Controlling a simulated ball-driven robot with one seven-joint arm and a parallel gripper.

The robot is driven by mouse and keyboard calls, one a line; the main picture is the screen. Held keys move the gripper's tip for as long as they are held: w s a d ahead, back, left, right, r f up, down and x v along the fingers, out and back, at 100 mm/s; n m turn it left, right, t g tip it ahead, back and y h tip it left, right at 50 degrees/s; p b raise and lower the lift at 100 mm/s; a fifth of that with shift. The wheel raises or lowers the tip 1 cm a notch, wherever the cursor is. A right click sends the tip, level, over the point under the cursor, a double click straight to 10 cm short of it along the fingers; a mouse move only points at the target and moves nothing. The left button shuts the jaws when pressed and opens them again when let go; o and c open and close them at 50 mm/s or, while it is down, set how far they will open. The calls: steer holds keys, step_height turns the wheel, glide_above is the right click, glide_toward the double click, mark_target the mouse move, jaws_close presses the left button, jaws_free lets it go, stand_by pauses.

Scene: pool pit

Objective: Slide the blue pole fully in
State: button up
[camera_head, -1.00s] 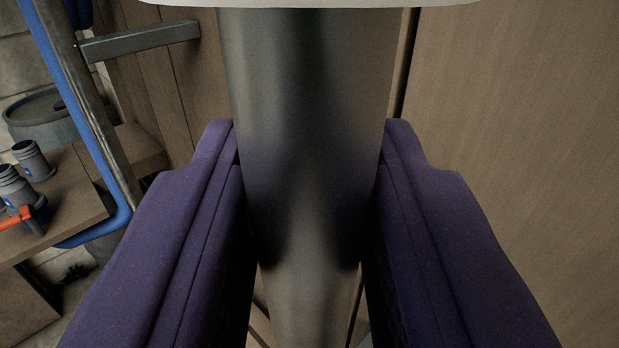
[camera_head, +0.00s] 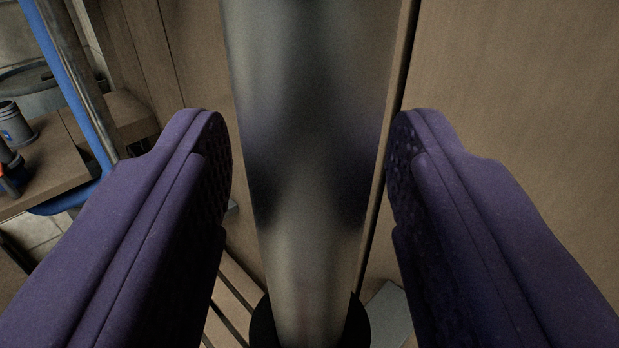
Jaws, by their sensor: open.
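A thick grey metal cylinder (camera_head: 310,130) stands upright in the middle of the view, between the two purple fingers of my gripper (camera_head: 308,150). My gripper is open, with a gap between each finger and the cylinder. The cylinder's lower end meets a black round collar (camera_head: 262,322). A blue pole (camera_head: 70,80) runs slanting down at the upper left and bends at its lower end near a wooden surface. It is apart from my gripper. Whether this is the task's blue pole I cannot tell.
Brown wooden panels (camera_head: 520,120) stand close behind and to the right. At the left, a wooden shelf (camera_head: 45,170) carries a grey pipe fitting (camera_head: 14,122) and something with a red-orange handle (camera_head: 8,185). A grey round vessel (camera_head: 32,85) sits behind it.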

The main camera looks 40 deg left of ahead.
steer(key=v, duration=0.7)
steer(key=shift+s+d, duration=0.3)
steer(key=shift+d, duration=0.05)
steer(key=shift+w, duration=0.1)
